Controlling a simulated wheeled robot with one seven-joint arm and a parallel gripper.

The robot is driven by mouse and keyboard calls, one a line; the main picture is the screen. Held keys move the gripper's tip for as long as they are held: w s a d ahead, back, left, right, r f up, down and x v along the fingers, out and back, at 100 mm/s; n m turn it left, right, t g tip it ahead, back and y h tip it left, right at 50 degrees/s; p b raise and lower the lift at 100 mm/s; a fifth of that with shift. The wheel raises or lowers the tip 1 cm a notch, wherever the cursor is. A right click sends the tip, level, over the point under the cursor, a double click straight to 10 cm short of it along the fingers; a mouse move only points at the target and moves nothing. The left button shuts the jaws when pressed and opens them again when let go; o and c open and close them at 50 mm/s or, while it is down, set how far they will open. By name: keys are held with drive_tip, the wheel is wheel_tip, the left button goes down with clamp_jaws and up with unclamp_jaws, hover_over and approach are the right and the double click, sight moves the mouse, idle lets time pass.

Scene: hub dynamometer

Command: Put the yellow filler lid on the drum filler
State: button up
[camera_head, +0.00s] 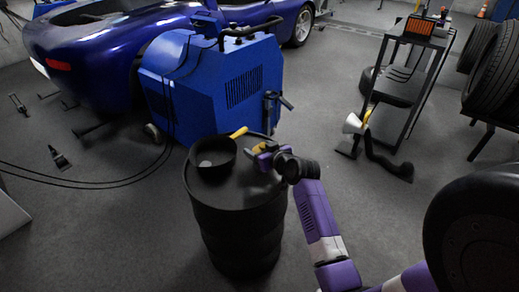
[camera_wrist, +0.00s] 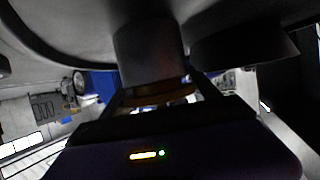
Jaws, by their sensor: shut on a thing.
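The black drum (camera_head: 238,225) stands upright on the floor in the head view. Its filler (camera_head: 216,156), a dark open bowl shape, is on the left of the drum top. My gripper (camera_head: 261,149) is just above the drum top, right of the filler and apart from it. It is shut on a small yellow thing, apparently the yellow filler lid (camera_head: 259,148), mostly hidden by the fingers. In the wrist view, a dark cylinder with a dull orange-brown edge (camera_wrist: 160,97) shows between the fingers; the picture is too dark to tell its contact exactly.
A separate yellow strip (camera_head: 239,132) shows beside the filler's back right edge. A blue machine (camera_head: 210,80) stands close behind the drum. A black trolley (camera_head: 405,75) and tyres (camera_head: 492,60) are at the right. Cables cross the floor at left.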

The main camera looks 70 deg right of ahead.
drive_tip(key=shift+f+b, duration=0.3)
drive_tip(key=shift+f, duration=0.2)
drive_tip(key=o, duration=1.3)
drive_tip(key=shift+o, duration=0.2)
